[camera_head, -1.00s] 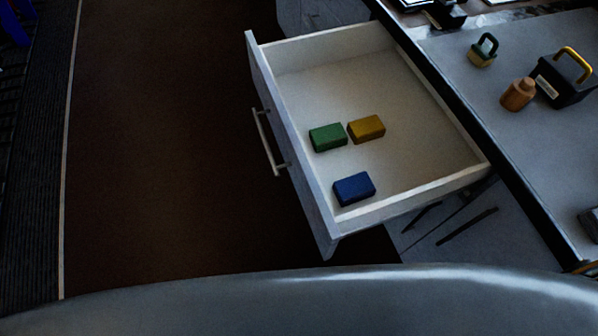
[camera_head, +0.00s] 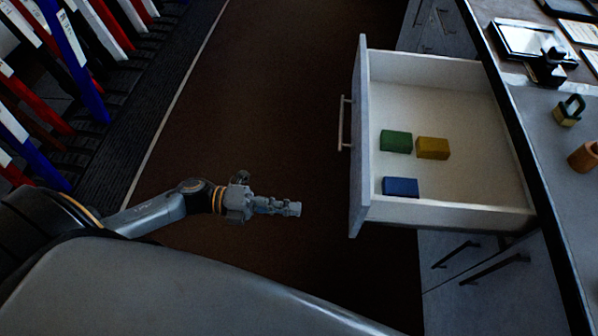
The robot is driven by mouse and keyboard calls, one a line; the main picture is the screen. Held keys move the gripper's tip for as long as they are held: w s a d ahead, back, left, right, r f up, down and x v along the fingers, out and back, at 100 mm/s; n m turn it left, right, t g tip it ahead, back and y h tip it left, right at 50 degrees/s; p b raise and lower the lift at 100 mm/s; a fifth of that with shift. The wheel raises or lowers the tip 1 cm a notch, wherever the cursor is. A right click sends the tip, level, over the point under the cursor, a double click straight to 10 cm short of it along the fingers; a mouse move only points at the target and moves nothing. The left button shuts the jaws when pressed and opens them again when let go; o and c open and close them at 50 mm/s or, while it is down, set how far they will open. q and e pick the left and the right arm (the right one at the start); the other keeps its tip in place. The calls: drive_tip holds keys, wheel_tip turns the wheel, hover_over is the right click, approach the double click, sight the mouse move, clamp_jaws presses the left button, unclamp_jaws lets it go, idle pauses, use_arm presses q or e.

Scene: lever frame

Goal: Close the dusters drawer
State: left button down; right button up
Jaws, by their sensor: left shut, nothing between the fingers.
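The white drawer (camera_head: 470,85) stands pulled out from the cabinet under the counter. Inside it lie a green block (camera_head: 396,141), a yellow block (camera_head: 432,148) and a blue block (camera_head: 400,187). The drawer's front panel (camera_head: 361,150) faces left and carries a bar handle (camera_head: 343,123). My left gripper (camera_head: 292,208) is shut and empty, to the left of the drawer front and a little below the handle in the picture, apart from both. My right gripper is out of view.
The grey counter (camera_head: 545,150) on the right holds a tablet (camera_head: 522,40), a dark stamp-like object (camera_head: 549,66), a padlock-shaped object (camera_head: 569,110) and a brown bottle (camera_head: 584,156). Brown floor (camera_head: 270,110) between is clear.

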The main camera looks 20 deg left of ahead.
sight(354, 216)
use_arm(q)
drive_tip(key=p+x, duration=0.2)
drive_tip(key=x, duration=0.8)
drive_tip(key=shift+d+r, duration=0.1)
drive_tip(key=shift+w+d, duration=0.15)
drive_tip(key=shift+d, duration=0.45)
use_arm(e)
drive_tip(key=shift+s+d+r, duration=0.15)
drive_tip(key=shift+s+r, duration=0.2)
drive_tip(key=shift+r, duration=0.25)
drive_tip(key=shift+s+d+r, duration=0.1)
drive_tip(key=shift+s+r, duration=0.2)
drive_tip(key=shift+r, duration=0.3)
